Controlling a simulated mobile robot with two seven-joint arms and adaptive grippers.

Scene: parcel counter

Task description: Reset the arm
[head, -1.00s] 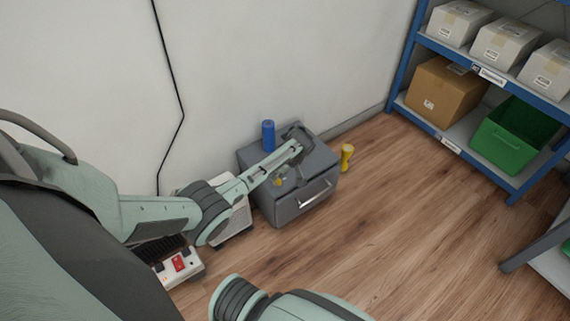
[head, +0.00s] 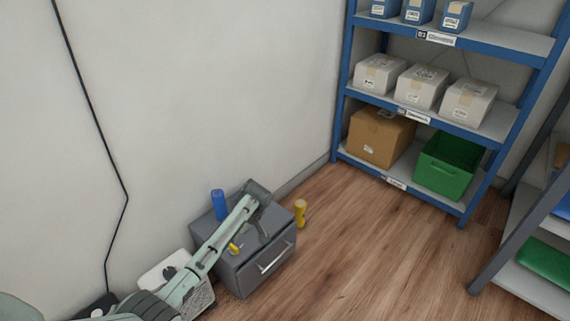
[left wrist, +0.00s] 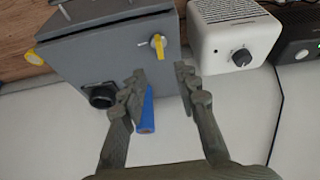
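My left arm comes in from the lower left in the head view. Its dark left gripper (head: 260,215) is over the top of a grey box with a handle (head: 280,262). In the left wrist view the two fingers of the left gripper (left wrist: 159,76) stand apart with nothing held between them. A yellow knob (left wrist: 158,45) on the grey box shows beyond the fingertips. A blue cylinder (left wrist: 146,112) shows partly behind the left finger; in the head view the blue cylinder (head: 219,205) stands upright at the box's back left. My right gripper is not in view.
A yellow object (head: 300,213) is at the box's right side. A white device (left wrist: 236,38) with a dark knob stands beside the box. A blue shelf rack (head: 400,102) with cartons and a green bin (head: 446,165) stands back right. The wooden floor (head: 350,250) between is clear.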

